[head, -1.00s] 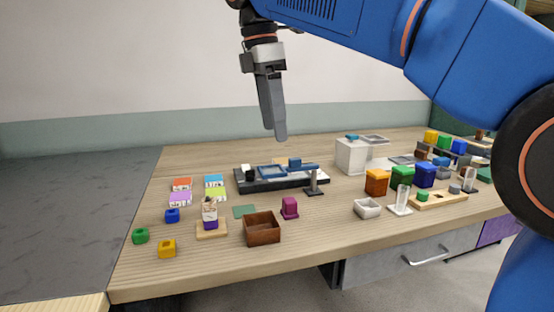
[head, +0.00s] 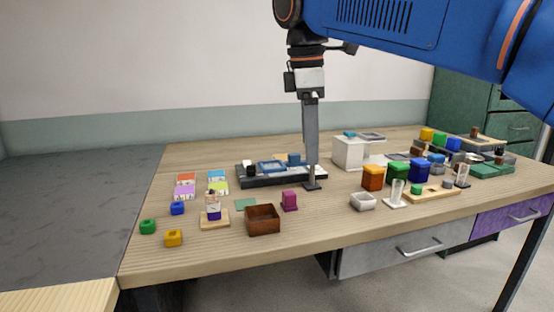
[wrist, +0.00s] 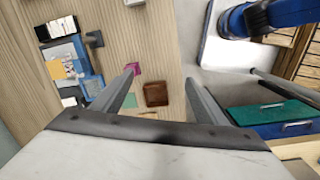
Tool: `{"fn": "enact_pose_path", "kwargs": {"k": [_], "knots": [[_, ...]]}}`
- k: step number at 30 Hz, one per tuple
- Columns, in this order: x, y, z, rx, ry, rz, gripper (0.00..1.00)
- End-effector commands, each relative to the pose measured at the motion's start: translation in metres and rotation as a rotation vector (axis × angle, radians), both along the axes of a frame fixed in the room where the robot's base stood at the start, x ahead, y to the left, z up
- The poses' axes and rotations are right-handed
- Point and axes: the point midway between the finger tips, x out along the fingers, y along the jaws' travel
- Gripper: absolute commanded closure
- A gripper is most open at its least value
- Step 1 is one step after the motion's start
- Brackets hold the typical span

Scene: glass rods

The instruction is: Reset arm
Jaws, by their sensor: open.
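My gripper (head: 311,158) hangs straight down in the head view, in front of the dark tray's right part as seen from there. In the wrist view (wrist: 160,76) its two fingers are spread wide with nothing between them. A clear glass rod (head: 396,190) stands on a white base at the right of the table. Another clear upright piece (head: 463,174) stands farther right. A dark stand (head: 312,186) shows just below my fingertips; its upper part is hidden by the gripper, and I cannot tell the gap.
The wooden table (head: 180,255) holds a brown box (head: 262,219), a magenta block (head: 289,200), a dark tray (head: 260,182) with blue parts, a white box (head: 349,153) and several coloured blocks. Drawers (head: 405,250) sit under the front edge.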

Motion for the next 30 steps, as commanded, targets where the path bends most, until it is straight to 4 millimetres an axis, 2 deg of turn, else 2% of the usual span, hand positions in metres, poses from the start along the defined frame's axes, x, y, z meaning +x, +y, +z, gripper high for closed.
{"fn": "enact_pose_path", "kwargs": {"k": [8, 15, 20, 24, 30], "knots": [[-0.030, -0.076, -0.053, 0.089, -0.080, -0.335, 0.33], [-0.069, -0.133, -0.116, 0.179, -0.152, -0.657, 0.33], [-0.100, -0.164, -0.163, 0.246, -0.199, -0.874, 0.33], [-0.128, -0.188, -0.209, 0.306, -0.239, -1.065, 0.33], [-0.166, -0.211, -0.272, 0.389, -0.291, -1.313, 0.33]]}}
